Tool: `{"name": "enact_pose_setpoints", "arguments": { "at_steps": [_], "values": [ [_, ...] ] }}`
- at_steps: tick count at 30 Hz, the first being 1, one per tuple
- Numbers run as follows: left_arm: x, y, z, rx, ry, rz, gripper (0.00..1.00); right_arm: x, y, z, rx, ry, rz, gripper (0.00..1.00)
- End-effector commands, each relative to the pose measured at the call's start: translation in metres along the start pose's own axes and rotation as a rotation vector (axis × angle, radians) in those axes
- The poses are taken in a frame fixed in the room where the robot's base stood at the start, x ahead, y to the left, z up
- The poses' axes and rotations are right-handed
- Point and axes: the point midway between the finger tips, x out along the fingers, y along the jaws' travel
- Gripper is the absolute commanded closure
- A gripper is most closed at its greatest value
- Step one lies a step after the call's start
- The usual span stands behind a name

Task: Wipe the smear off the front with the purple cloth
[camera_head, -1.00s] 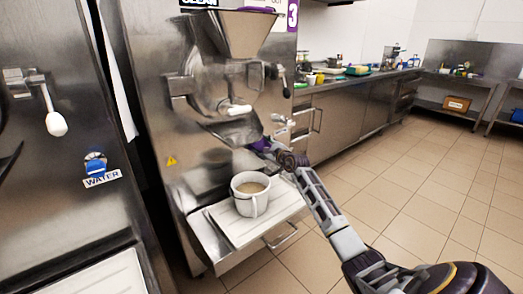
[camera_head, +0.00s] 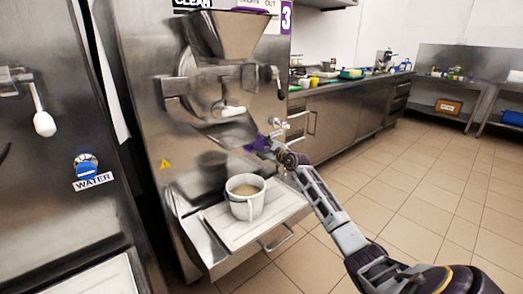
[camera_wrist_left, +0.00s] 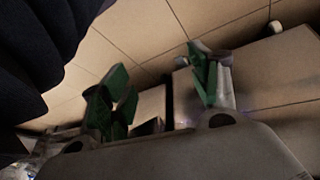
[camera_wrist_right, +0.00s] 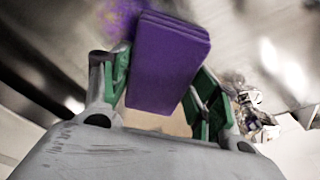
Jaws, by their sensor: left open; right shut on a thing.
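The purple cloth (camera_wrist_right: 168,62) is a folded thick pad, held between the green-padded fingers of my right gripper (camera_wrist_right: 162,95). In the head view the cloth (camera_head: 257,144) and right gripper (camera_head: 272,150) are at the right side of the steel front (camera_head: 160,120) of machine 3, below the hopper. A blurred purple patch shows on the steel beside the cloth in the right wrist view; it looks like a reflection. I cannot tell whether the cloth touches the steel. I cannot make out the smear. My left gripper (camera_wrist_left: 158,92) is open and empty, seen only in its wrist view.
A white cup (camera_head: 244,204) of tan liquid stands on the drip tray (camera_head: 222,228) below the spout. A lever and knobs (camera_head: 280,128) jut out near my right gripper. Another machine (camera_head: 50,200) stands at left. The tiled floor at right is clear.

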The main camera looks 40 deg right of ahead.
Motion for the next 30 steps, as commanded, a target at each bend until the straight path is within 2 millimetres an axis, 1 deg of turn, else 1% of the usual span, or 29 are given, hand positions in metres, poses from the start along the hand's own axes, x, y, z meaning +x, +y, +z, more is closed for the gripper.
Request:
{"name": "enact_pose_setpoints", "arguments": {
  "at_steps": [12, 23, 30],
  "values": [
    [0.014, -0.002, 0.006, 0.000, 0.000, 0.000, 0.39, 0.001, -0.015, -0.015, -0.001, 0.000, -0.001, 0.59],
    [0.013, -0.002, 0.006, 0.000, 0.000, 0.000, 0.39, 0.001, -0.016, -0.015, 0.000, 0.000, 0.000, 0.59],
    [0.009, -0.002, 0.004, 0.000, 0.000, 0.000, 0.39, 0.004, -0.017, -0.014, 0.000, -0.001, 0.000, 0.59]
  ]
}}
